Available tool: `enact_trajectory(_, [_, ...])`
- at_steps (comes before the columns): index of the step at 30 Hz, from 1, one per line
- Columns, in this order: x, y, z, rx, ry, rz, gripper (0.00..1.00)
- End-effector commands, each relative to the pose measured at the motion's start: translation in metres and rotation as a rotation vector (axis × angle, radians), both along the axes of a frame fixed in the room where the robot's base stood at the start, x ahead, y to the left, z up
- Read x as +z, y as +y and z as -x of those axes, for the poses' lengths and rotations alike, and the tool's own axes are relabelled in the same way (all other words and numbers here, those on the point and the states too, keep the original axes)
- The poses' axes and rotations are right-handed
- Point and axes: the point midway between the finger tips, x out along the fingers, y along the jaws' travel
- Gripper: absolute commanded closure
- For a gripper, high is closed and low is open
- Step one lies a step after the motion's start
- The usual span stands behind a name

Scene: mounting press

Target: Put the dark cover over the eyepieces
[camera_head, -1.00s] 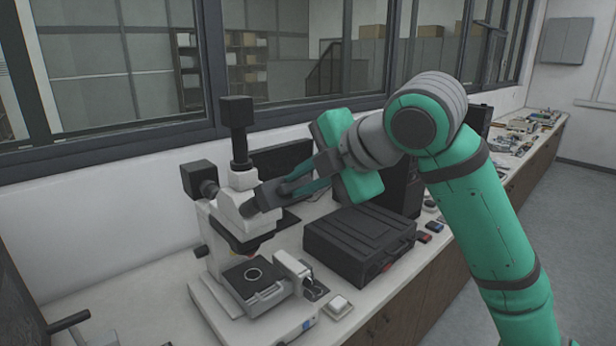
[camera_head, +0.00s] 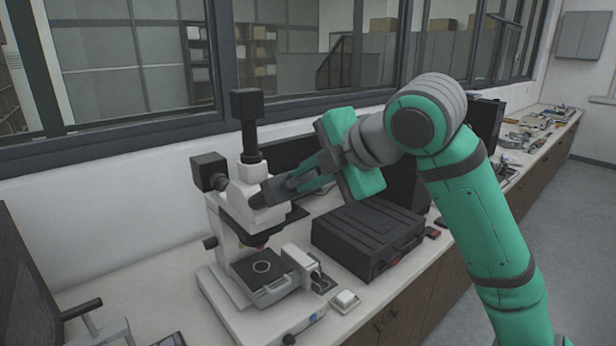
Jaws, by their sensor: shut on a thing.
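The white microscope (camera_head: 243,200) stands on the bench, with a black camera box (camera_head: 245,104) on top and another black box (camera_head: 209,171) at its left. My gripper (camera_head: 290,184) is at the right side of the microscope head, pointing left and slightly down. It is shut on the dark cover (camera_head: 270,191), a small dark piece at the eyepiece end of the head. The eyepieces are hidden by the cover and fingers. I cannot tell whether the cover is fully seated or only touching.
A black case (camera_head: 367,238) lies on the bench right of the microscope, below my arm. A dark monitor (camera_head: 291,153) stands behind the gripper. A small white box (camera_head: 345,300) is near the front edge. Windows line the wall behind.

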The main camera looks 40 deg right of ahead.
Motion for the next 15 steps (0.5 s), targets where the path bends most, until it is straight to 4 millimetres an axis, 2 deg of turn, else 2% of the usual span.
enact_trajectory(12, [-0.0027, 0.0005, -0.0037, 0.001, 0.0, -0.001, 1.0])
enact_trajectory(13, [-0.0028, 0.0006, -0.0036, 0.001, 0.0, -0.001, 0.79])
enact_trajectory(15, [-0.0027, 0.0005, -0.0036, 0.001, 0.0, -0.001, 0.65])
